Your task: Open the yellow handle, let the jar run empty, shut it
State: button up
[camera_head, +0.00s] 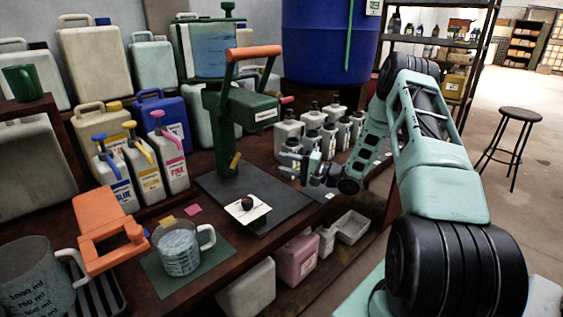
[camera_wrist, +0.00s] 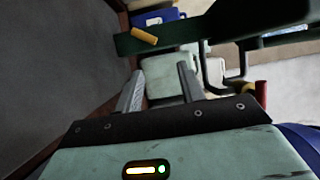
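The yellow handle (camera_head: 236,160) hangs low on the front of the green stand (camera_head: 228,125). In the wrist view the yellow handle (camera_wrist: 144,36) lies across a dark green bar, ahead of my fingertips. The clear jar (camera_head: 212,48) sits at the top of the stand and holds bluish liquid. My gripper (camera_head: 312,172) is to the right of the stand, apart from the handle. In the wrist view my gripper (camera_wrist: 158,82) has its two fingers apart with nothing held between them. Whether liquid flows from the stand cannot be seen.
A white plate with a black knob (camera_head: 247,204) lies in front of the stand. A measuring jug (camera_head: 178,250) with liquid stands on a green mat. Several small grey bottles (camera_head: 312,122) stand close behind my gripper. An orange lever (camera_head: 254,53) juts right from the stand.

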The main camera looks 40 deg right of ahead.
jog(key=shift+v, duration=1.45)
jog(key=shift+p, duration=0.5)
